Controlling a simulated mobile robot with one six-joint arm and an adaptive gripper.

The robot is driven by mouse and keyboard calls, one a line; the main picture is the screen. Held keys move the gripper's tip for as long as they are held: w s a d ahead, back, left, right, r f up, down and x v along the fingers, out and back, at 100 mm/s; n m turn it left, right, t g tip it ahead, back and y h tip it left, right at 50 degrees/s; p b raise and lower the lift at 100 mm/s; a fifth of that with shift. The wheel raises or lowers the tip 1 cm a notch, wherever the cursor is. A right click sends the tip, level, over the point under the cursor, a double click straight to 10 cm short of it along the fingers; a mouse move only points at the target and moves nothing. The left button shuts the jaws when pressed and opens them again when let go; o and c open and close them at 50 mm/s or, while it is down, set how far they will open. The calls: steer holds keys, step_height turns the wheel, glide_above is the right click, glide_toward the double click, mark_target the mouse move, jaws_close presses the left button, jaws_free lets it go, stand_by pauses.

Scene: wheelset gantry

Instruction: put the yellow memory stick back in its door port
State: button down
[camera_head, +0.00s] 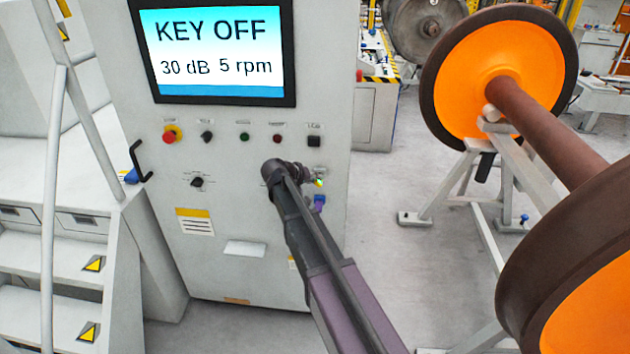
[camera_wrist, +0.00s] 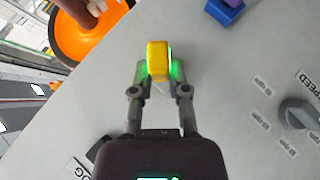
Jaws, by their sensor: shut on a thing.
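The yellow memory stick (camera_wrist: 158,60) is between the fingertips of my gripper (camera_wrist: 159,72), which is shut on it; green light shows on both fingertips. In the head view a bit of the yellow stick (camera_head: 319,183) shows beside my gripper (camera_head: 311,181), in front of the lower right of the grey cabinet door (camera_head: 250,215). I cannot tell how far the stick is from the door. A black square fitting (camera_head: 314,141) sits above my gripper, at the right end of the control row. In the wrist view this dark fitting (camera_wrist: 100,148) is partly hidden, beside a label ending in "OG".
A blue and purple piece (camera_head: 319,203) is on the door just below my gripper; it also shows in the wrist view (camera_wrist: 225,12). A speed knob (camera_head: 197,182) is to the left. The screen (camera_head: 218,50) reads "KEY OFF". An orange wheelset (camera_head: 500,70) stands right.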

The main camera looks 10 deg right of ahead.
steer(key=shift+w+d, duration=0.2)
steer(key=shift+w, duration=0.4)
steer(key=c, duration=0.5)
jaws_free()
steer(key=shift+c, duration=0.2)
steer(key=s+a, duration=0.2)
steer(key=s, duration=0.6)
steer(key=shift+a, duration=0.25)
stand_by(0.6)
steer(key=s+f+g+y, duration=0.3)
steer(key=s+f+y, duration=0.1)
steer(key=s, duration=0.8)
steer(key=s+d+f+g+y, duration=0.1)
steer(key=s+f+y, duration=0.3)
steer(key=s, duration=0.7)
steer(key=shift+s+f+g+y, duration=0.2)
steer(key=shift+s+g+y, duration=0.15)
steer(key=shift+g+y, duration=0.55)
